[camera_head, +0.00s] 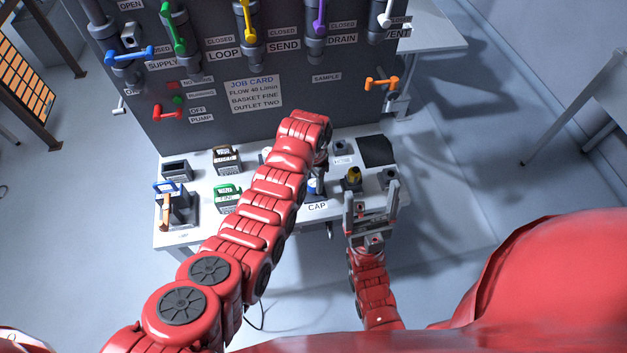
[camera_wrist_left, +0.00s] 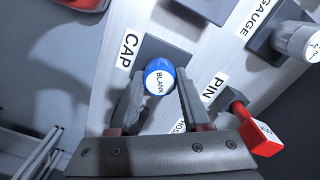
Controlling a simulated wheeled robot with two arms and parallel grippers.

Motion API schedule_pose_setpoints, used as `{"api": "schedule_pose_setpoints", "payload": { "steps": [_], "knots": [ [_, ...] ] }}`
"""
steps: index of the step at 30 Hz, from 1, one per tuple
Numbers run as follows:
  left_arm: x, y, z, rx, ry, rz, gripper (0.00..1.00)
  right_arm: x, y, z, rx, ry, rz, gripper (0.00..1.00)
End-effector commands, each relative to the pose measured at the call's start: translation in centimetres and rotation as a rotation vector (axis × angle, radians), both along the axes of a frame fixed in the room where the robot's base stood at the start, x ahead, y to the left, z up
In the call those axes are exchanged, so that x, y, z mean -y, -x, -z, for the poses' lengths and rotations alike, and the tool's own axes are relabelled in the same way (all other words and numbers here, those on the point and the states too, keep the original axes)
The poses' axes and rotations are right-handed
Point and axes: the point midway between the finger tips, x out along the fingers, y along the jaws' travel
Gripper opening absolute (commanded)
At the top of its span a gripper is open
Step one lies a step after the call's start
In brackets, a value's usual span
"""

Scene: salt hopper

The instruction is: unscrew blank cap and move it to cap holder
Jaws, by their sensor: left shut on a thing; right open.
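The blank cap (camera_wrist_left: 159,75) is blue with a white top marked BLANK. My left gripper (camera_wrist_left: 161,80) is shut on it, one finger on each side. The cap is over a dark square holder (camera_wrist_left: 163,47) beside the CAP label; I cannot tell whether it touches the holder. In the head view the cap (camera_head: 316,187) shows just behind the CAP label (camera_head: 317,207), with my left arm hiding part of the area around it. My right gripper (camera_head: 371,193) is open and empty at the bench's front edge, right of the CAP label.
A red part (camera_wrist_left: 258,137) stands near the PIN label, and a GAUGE holder (camera_wrist_left: 275,42) is close by. A yellow-topped fitting (camera_head: 353,176) is behind my right gripper. Baskets stand at the bench's left. The valve panel (camera_head: 205,105) rises behind.

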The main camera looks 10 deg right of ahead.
Motion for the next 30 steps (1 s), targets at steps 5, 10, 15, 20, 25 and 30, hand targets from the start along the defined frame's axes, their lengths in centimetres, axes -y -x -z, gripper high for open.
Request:
{"api": "schedule_pose_setpoints", "payload": {
  "steps": [5, 10, 15, 20, 25, 30],
  "knots": [
    [0.0, 0.0, 0.4, 0.000, 0.000, 0.000, 0.00, 0.0, 0.0, 0.4, 0.000, 0.000, 0.000, 0.83],
    [0.0, 0.0, 0.8, 0.000, 0.000, 0.000, 0.00, 0.0, 0.0, 0.6, 0.000, 0.000, 0.000, 0.83],
    [0.0, 0.0, 1.1, 0.000, 0.000, 0.000, 0.00, 0.0, 0.0, 0.9, 0.000, 0.000, 0.000, 0.83],
    [0.0, 0.0, 1.5, -0.001, -0.001, 0.000, 0.00, 0.0, 0.0, 1.2, 0.000, 0.000, 0.000, 0.83],
    [0.0, 0.0, 1.8, -0.001, -0.001, 0.000, 0.00, 0.0, 0.0, 1.4, 0.000, 0.000, 0.000, 0.83],
    [0.0, 0.0, 1.7, -0.001, -0.001, 0.000, 0.56, 0.0, 0.0, 1.3, 0.000, 0.000, 0.000, 0.83]
  ]
}}
